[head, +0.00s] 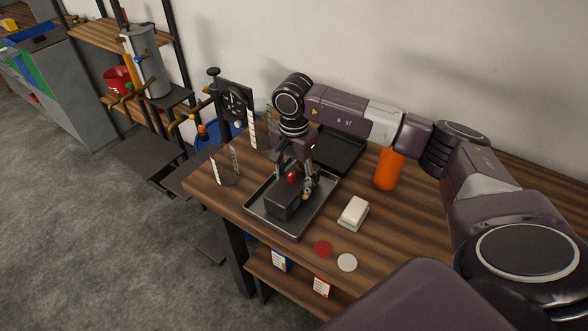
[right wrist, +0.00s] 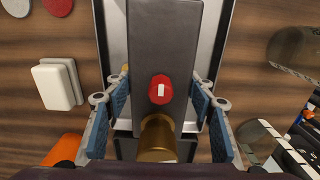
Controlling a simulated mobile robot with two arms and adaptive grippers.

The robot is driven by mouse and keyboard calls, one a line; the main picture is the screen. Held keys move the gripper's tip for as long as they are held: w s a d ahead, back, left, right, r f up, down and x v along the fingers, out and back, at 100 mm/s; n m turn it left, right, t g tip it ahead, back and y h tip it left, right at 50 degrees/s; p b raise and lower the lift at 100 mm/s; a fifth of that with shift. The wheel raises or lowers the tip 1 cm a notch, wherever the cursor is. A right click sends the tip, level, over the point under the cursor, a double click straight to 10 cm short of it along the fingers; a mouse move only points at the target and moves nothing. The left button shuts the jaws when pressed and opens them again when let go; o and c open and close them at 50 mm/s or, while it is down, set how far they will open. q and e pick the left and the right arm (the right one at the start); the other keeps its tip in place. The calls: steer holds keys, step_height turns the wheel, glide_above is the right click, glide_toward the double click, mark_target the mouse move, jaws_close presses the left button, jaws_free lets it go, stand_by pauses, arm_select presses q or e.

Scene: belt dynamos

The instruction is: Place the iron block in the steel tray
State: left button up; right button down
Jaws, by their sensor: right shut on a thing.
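The iron block (head: 283,205) is a dark grey box, lying lengthwise inside the outline of the steel tray (head: 265,227). I cannot tell whether it touches the tray floor. A red knob-like piece (right wrist: 159,89) and a brass cylinder (right wrist: 158,138) show at its top in the right wrist view. My right gripper (head: 298,184) points down over the tray, its blue-padded fingers (right wrist: 160,104) shut on the block's two long sides. The tray's bright metal also shows beside the block (right wrist: 115,40). My left gripper is not in view.
A white block (head: 353,212), a red disc (head: 322,248) and a pale disc (head: 347,262) lie right of the tray. An orange cylinder (head: 388,171) stands farther back. A glass beaker (head: 224,168) stands left, and a dark tray (head: 342,152) lies behind.

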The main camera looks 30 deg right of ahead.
steer(key=shift+w+f, duration=0.1)
steer(key=shift+f, duration=0.15)
steer(key=shift+f, duration=0.1)
steer(key=c, duration=0.9)
jaws_free()
steer(key=shift+f, duration=0.1)
